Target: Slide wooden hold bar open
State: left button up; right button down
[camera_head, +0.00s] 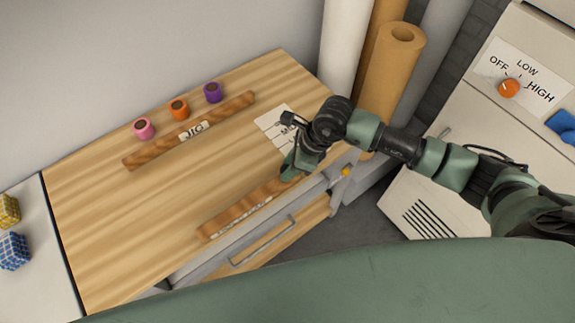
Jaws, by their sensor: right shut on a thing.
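The wooden hold bar (248,208) lies along the front edge of the wooden workbench, with a pale label on its front side that is too small to read. My right gripper (291,173) reaches in from the right and is shut on the bar near its right end. The fingertips and the gripped part of the bar are mostly hidden by the gripper itself. My left gripper is not in view.
A wooden strip labelled JIG (190,131) lies further back, with pink (143,128), orange (178,109) and purple (213,92) spools behind it. Paper rolls (391,75) stand right of the bench. A cabinet with an orange knob (508,88) is at the right. The bench middle is clear.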

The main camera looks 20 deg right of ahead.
jog(key=shift+s+d+f, duration=0.1)
jog(key=shift+s, duration=0.15)
jog(key=c, duration=1.4)
grip_release()
jog(key=shift+c, duration=0.2)
jog(key=o, duration=0.4)
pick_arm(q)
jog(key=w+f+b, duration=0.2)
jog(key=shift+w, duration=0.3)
pick_arm(e)
jog(key=v, duration=0.8)
